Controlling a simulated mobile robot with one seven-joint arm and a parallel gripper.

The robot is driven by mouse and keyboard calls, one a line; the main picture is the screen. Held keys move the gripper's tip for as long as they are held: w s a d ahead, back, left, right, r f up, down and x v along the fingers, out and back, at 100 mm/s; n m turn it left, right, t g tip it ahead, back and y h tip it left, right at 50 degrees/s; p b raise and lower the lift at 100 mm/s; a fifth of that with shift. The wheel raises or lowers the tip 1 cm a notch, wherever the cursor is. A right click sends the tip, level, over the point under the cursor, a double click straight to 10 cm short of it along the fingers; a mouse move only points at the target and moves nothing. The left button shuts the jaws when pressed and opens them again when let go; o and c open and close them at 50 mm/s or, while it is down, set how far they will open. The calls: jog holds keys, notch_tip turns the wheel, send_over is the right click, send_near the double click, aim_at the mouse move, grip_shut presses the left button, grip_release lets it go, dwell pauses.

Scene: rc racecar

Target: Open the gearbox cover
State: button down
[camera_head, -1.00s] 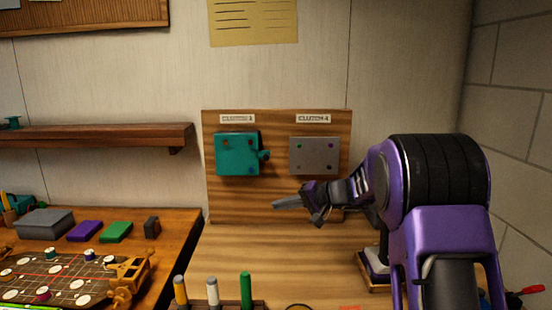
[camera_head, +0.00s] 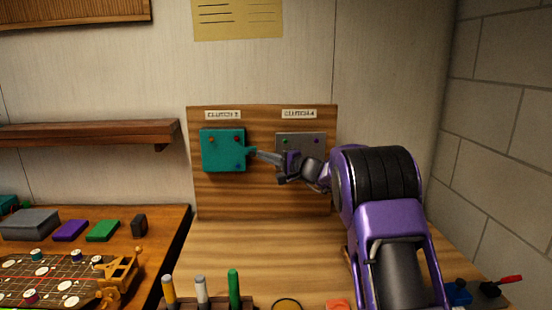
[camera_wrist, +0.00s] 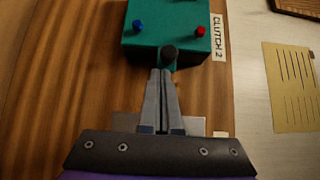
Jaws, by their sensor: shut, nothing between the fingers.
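A teal box (camera_head: 222,150), probably the gearbox with its cover, is fixed to an upright wooden panel under a CLUTCH 2 label. In the wrist view the teal box (camera_wrist: 165,42) shows a blue and a red peg on its face. My gripper (camera_head: 254,154) is shut and empty, to the right of the box. The cover looks closed.
A grey plate (camera_head: 290,140) under the CLUTCH 4 label is partly behind my gripper. Capped markers (camera_head: 201,290) stand at the bench's front. The wooden bench (camera_head: 230,245) below the panel is mostly clear. A wooden shelf (camera_head: 90,133) is on the left wall.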

jog(key=shift+w+a+r, duration=0.15)
jog(key=shift+w+a, duration=0.25)
jog(key=shift+a, duration=0.1)
